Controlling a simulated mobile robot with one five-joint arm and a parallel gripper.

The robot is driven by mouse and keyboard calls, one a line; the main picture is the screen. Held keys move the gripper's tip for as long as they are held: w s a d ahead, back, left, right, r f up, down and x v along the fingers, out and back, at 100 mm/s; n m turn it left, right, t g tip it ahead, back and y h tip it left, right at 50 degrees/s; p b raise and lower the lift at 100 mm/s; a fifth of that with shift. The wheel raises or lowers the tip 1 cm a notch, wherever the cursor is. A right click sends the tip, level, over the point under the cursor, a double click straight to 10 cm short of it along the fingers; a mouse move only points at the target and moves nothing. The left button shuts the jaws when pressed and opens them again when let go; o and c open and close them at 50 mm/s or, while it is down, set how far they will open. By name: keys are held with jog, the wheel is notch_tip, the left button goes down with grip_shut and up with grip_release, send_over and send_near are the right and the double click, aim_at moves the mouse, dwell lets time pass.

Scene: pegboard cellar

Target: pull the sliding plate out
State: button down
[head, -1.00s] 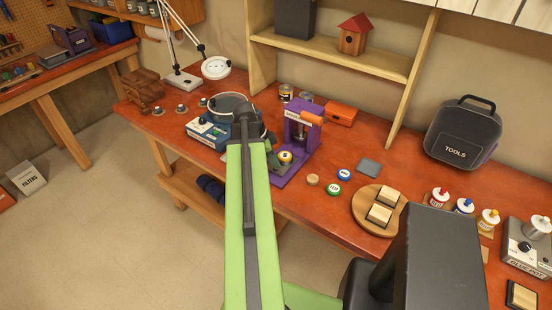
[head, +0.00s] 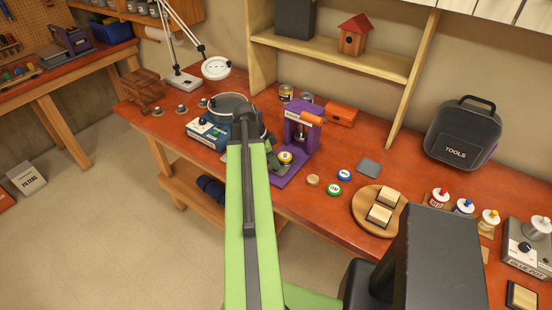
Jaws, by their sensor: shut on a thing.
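My green arm reaches up to the press's left front. My gripper (head: 250,128) is a dark shape at its end, just left of the disc. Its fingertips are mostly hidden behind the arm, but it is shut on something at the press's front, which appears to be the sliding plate.
Small discs (head: 334,189) and a round wooden board (head: 363,219) lie to the right. Open floor (head: 120,230) lies left of the arm.

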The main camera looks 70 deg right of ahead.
dwell(0.4)
jog(key=shift+w+a, duration=0.2)
jog(key=shift+a, duration=0.85)
jog(key=c, duration=1.3)
grip_release()
jog(key=shift+w+r+p, duration=0.15)
jog(key=shift+r+p, duration=0.25)
jog(key=p+v, duration=1.5)
jog(key=v, duration=0.1)
jog(key=shift+w+r, duration=0.1)
jog(key=shift+r, duration=0.2)
jog(key=shift+f, duration=0.1)
